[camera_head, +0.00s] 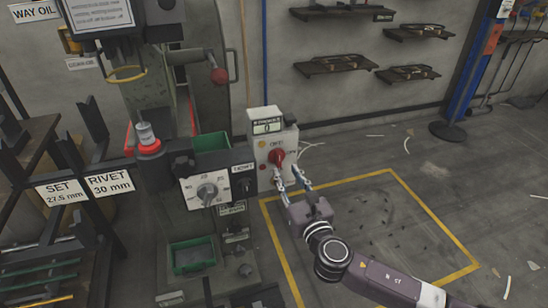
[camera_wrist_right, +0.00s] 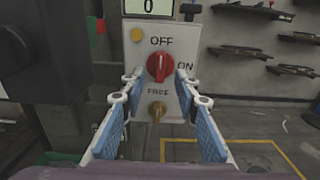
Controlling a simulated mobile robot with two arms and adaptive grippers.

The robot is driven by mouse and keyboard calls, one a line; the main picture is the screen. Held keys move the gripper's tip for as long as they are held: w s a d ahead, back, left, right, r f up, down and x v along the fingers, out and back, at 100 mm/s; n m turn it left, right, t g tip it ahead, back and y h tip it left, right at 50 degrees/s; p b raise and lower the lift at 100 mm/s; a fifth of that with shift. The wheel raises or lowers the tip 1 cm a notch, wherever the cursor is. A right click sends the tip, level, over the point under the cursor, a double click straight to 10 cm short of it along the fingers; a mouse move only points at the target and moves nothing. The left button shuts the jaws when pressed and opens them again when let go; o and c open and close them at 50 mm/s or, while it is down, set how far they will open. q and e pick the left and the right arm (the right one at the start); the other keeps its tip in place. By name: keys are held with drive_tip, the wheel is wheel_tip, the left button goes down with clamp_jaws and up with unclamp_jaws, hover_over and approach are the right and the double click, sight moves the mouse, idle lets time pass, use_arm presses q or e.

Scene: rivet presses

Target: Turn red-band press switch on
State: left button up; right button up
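A red rotary switch (camera_head: 277,156) sits on the front of a light grey control box (camera_head: 290,138) beside the press. In the right wrist view the red switch (camera_wrist_right: 160,68) looks upright, its handle toward OFF; ON is printed to its right and FREE below. My right gripper (camera_head: 290,178) is open in front of the box. In the right wrist view its two blue-padded fingers (camera_wrist_right: 158,84) stand on either side of the switch, with a gap visible on both sides. I cannot tell how deep the fingertips reach around it. My left gripper is out of view.
The press (camera_head: 205,95) has a red-knobbed lever (camera_head: 219,76), a dial panel (camera_head: 207,191) and green trays (camera_head: 193,255). A yellow knob (camera_wrist_right: 157,111) is below the switch. Wall shelves (camera_head: 336,65) are behind.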

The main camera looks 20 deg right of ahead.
sight(280, 160)
drive_tip(key=w, duration=0.6)
drive_tip(key=shift+w+b, duration=0.15)
drive_tip(key=shift+b, duration=0.2)
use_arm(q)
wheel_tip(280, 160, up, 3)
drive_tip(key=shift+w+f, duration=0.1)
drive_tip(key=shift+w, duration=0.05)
use_arm(e)
clamp_jaws()
